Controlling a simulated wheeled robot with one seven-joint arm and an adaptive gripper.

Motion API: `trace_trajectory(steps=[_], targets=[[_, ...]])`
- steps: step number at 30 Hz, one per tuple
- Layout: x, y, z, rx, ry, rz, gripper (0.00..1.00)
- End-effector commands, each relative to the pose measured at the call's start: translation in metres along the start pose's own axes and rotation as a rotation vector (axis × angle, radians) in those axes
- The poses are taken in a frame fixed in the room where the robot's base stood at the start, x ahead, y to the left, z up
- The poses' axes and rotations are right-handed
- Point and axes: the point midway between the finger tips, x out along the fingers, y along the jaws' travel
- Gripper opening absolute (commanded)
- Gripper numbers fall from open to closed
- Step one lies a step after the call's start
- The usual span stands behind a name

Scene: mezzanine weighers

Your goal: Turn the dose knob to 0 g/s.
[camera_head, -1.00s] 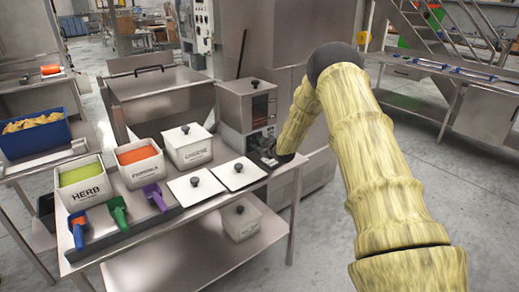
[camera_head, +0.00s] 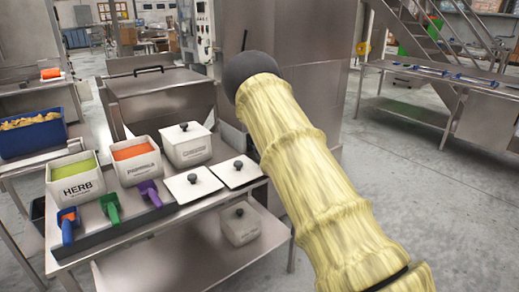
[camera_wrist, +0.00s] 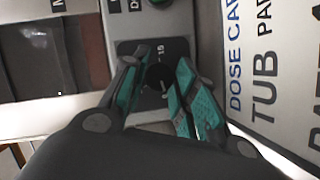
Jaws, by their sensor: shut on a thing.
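The dose knob (camera_wrist: 158,77) is a small black knob on a dark dial plate (camera_wrist: 172,50) with a "15" mark, seen in the wrist view. My gripper (camera_wrist: 160,82) has its teal-padded fingers on either side of the knob and is shut on it. The finger pads partly cover the dial, so I cannot read where the knob points. In the head view my arm hides the gripper, the knob and most of the doser.
Beside the dial is a white card (camera_wrist: 270,60) with "DOSE CAR" and "TUB" lettering. In the head view, the steel table holds tubs marked HERB (camera_head: 77,187) and PAPRIKA (camera_head: 138,168), a lidded tub (camera_head: 187,150), loose lids (camera_head: 192,186) and coloured scoops (camera_head: 110,208).

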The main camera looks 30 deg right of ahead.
Motion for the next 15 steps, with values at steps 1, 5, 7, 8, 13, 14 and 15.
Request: trace_trajectory(steps=[1,5,7,8,13,14,15], targets=[[0.0002,-0.0034,0.0005,-0.015,-0.001,0.004,0.05],[0.0000,-0.0025,0.0008,-0.042,-0.003,0.016,0.05],[-0.0001,-0.0020,0.0009,-0.052,-0.003,0.020,0.05],[-0.0002,-0.0018,0.0008,-0.055,-0.003,0.021,0.05],[-0.0003,-0.0014,0.0006,-0.061,-0.004,0.024,0.05],[-0.0003,-0.0014,0.0006,-0.061,-0.004,0.024,0.05],[-0.0004,-0.0014,0.0006,-0.061,-0.004,0.024,0.05]])
